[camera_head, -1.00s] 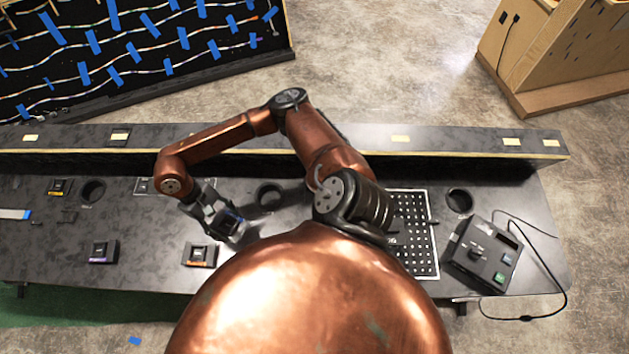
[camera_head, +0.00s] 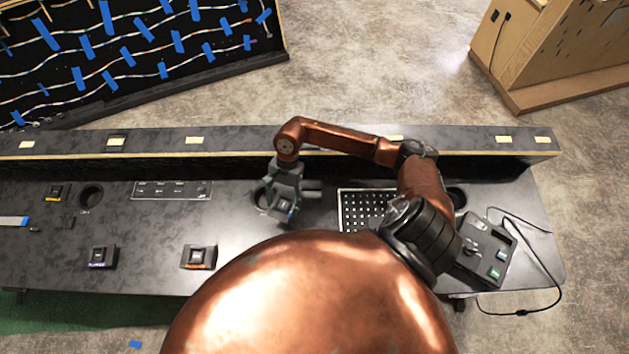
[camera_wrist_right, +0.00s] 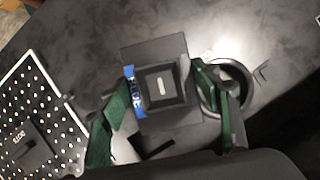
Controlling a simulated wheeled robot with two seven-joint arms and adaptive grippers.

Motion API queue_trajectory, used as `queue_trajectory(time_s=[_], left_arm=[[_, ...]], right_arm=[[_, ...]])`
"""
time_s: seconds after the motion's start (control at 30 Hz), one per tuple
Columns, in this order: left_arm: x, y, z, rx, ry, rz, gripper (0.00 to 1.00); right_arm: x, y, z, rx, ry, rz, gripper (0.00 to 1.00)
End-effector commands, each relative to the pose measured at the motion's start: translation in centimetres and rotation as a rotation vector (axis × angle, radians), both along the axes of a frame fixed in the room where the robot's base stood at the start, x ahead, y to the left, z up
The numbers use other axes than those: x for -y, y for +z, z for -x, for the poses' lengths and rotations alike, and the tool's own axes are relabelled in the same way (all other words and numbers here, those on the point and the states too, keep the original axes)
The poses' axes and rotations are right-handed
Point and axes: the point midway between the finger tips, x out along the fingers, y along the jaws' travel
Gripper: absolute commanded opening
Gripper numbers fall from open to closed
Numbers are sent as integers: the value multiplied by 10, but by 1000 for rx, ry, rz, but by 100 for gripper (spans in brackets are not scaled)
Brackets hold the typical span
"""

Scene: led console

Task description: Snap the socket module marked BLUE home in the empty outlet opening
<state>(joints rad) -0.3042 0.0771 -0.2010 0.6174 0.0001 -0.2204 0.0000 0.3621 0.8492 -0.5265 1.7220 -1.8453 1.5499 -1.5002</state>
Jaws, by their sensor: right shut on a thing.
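My right gripper (camera_head: 282,210) is over the middle of the bench, beside a round hole. In the right wrist view its green fingers (camera_wrist_right: 168,98) are closed on a dark square socket module (camera_wrist_right: 165,86). A blue label with white lettering (camera_wrist_right: 135,92) runs along the module's left side; the lettering is too blurred to read surely. The module also shows small in the head view (camera_head: 284,206). A flat panel with several small white marks (camera_head: 171,190) lies left of the gripper; I cannot tell whether it has the empty outlet opening. My left gripper is out of view.
A perforated board (camera_head: 365,208) and a cabled box (camera_head: 486,256) are to the right. A raised ledge (camera_head: 300,138) runs along the back.

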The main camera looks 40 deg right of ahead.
Motion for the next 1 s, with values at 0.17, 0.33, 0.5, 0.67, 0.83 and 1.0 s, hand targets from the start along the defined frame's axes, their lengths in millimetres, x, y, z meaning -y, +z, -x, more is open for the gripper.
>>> queue_trajectory(time_s=[0.17,0.33,0.5,0.67,0.83,1.0], left_arm=[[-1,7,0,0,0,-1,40],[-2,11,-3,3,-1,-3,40],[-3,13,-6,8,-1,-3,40],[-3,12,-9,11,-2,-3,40],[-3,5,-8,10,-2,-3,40],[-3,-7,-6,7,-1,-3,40]], right_arm=[[42,-5,-2,-3,-533,0,29],[88,-6,-1,-2,-926,3,29],[117,-5,1,0,-1141,1,29],[124,-7,1,-1,-1194,1,29],[124,-18,1,-2,-1193,0,29],[124,-36,1,-4,-1193,1,29]])
